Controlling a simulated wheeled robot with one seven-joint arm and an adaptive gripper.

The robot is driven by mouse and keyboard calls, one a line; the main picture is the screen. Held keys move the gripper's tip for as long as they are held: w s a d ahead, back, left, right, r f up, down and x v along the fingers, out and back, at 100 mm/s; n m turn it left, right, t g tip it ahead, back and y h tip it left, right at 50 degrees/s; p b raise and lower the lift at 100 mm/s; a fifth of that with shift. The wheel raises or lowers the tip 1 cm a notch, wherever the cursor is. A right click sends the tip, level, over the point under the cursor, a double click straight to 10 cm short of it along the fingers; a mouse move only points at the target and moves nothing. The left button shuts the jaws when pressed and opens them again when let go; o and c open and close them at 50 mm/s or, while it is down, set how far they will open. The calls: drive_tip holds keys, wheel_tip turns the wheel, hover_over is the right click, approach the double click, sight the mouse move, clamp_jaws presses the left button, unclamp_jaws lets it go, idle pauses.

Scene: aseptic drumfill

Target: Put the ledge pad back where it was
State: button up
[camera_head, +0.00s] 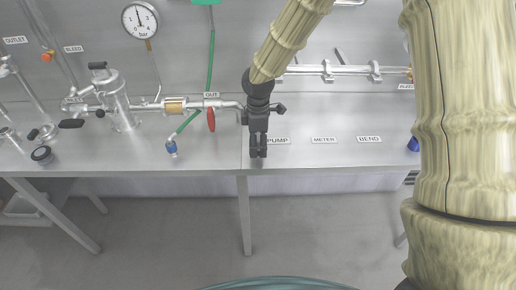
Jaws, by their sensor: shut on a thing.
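My gripper (258,153) points down above the front part of the steel table, just left of the PUMP label (278,141). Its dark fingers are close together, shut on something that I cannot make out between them. I cannot pick out the ledge pad for certain in this view; the fingers may hide it. I cannot tell whether the fingertips touch the table.
The steel table (200,160) carries a valve assembly (122,105) at left, a red-handled valve (211,118) and a blue-ended green hose (172,147). A glass tube line (345,71) runs behind. Free tabletop lies around the METER label (324,140). A gauge (140,20) hangs on the wall.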

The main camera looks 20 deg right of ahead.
sight(258, 150)
drive_tip(key=shift+w+f+p, duration=0.1)
drive_tip(key=shift+f+p, duration=0.4)
drive_tip(key=shift+f, duration=1.3)
drive_tip(key=o, duration=1.1)
drive_tip(key=shift+f, duration=0.15)
drive_tip(key=shift+c, duration=0.2)
wheel_tip(258, 150, up, 12)
drive_tip(key=shift+r+b, duration=0.15)
drive_tip(key=shift+b, duration=0.75)
